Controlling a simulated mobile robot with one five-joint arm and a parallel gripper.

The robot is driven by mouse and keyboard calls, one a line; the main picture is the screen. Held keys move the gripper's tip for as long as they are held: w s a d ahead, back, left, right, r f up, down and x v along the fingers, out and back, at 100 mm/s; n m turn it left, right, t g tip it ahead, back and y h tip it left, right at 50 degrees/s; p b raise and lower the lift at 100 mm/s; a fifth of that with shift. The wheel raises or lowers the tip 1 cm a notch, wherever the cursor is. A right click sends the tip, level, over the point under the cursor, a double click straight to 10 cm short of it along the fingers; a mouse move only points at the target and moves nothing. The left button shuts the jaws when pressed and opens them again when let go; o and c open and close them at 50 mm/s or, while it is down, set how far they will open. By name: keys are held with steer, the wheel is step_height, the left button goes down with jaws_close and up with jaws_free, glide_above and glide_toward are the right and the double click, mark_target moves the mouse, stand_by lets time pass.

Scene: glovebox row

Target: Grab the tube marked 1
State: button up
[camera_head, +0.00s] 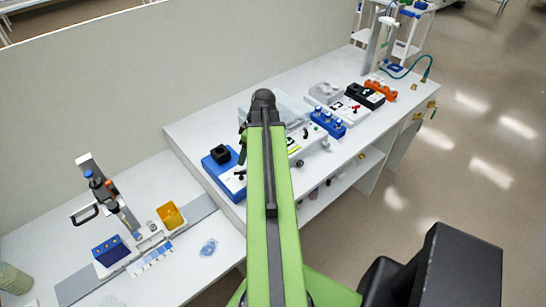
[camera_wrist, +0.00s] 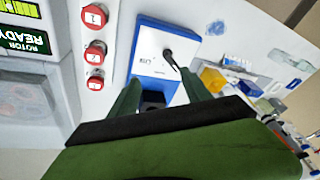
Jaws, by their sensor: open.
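No tube with a clearly readable mark 1 shows. In the wrist view, red-rimmed round pieces (camera_wrist: 95,52) with white faces stand in a row on a white panel left of my gripper. Their small figures are hard to read, and I cannot tell whether they are tube caps or knobs. My gripper (camera_wrist: 160,95) is open, its green fingers apart in front of a blue and white device (camera_wrist: 165,50). A black block (camera_wrist: 152,98) shows between the fingers; I cannot tell if they touch it. In the head view my arm mostly hides the gripper.
In the head view, a blue rack (camera_head: 328,121) and an orange rack (camera_head: 381,90) stand on the raised bench. A dark blue rack (camera_head: 110,251) and a yellow container (camera_head: 169,215) stand on the lower left bench. A "ROTOR READY" display (camera_wrist: 25,38) shows in the wrist view.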

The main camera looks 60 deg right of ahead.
steer(key=s+d+r+t+p, duration=0.1)
steer(key=s+d+r+p, duration=0.15)
steer(key=s+d, duration=0.35)
steer(key=s+d+r+t+p, duration=0.1)
steer(key=s+d+r, duration=0.3)
steer(key=s, duration=0.3)
steer(key=shift+n+h, duration=0.4)
steer(key=b+x, duration=0.3)
steer(key=x, duration=0.1)
steer(key=b+x, duration=0.8)
steer(key=shift+s+f, duration=0.15)
steer(key=shift+f, duration=0.3)
steer(key=shift+r+g, duration=0.1)
steer(key=shift+g, duration=0.2)
steer(key=b+x, duration=0.5)
steer(key=shift+c, duration=0.3)
jaws_close()
